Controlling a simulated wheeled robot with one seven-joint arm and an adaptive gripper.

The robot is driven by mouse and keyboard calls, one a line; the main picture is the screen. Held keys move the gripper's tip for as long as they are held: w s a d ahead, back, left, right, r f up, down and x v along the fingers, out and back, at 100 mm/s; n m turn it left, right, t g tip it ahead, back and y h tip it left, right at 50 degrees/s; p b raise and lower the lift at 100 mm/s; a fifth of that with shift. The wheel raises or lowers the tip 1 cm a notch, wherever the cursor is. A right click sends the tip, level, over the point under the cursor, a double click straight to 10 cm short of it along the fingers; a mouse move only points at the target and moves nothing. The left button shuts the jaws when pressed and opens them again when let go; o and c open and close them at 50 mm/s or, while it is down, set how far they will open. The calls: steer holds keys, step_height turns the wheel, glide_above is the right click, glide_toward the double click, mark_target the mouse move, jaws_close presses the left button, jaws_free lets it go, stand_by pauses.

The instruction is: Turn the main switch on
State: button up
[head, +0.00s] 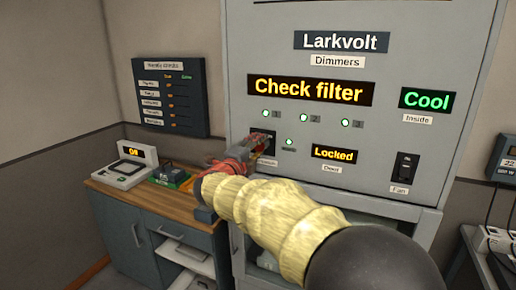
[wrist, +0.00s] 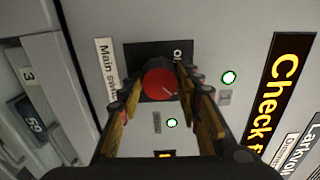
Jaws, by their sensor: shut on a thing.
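The main switch is a red round knob (wrist: 159,84) on a black square plate (wrist: 134,56), with a "Main switch" label (wrist: 105,66) beside it in the wrist view. Part of a white marking shows on the plate; the rest is hidden. The knob sits between the two fingertips of my gripper (wrist: 160,90), which is shut on it. In the head view my gripper (head: 252,148) reaches the lower left of the grey Larkvolt cabinet (head: 385,60) and covers most of the switch. The knob's exact setting is hard to tell.
The cabinet shows "Check filter" (head: 310,90), "Cool" (head: 427,100) and "Locked" (head: 334,154) displays, several green lamps and a black fan switch (head: 405,166). A wooden desk (head: 130,202) with small devices stands at left. A dark board (head: 171,97) hangs above it.

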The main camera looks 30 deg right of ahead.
steer(key=shift+f, duration=0.1)
steer(key=o, duration=1.2)
steer(key=shift+c, duration=0.2)
steer(key=v, duration=1.2)
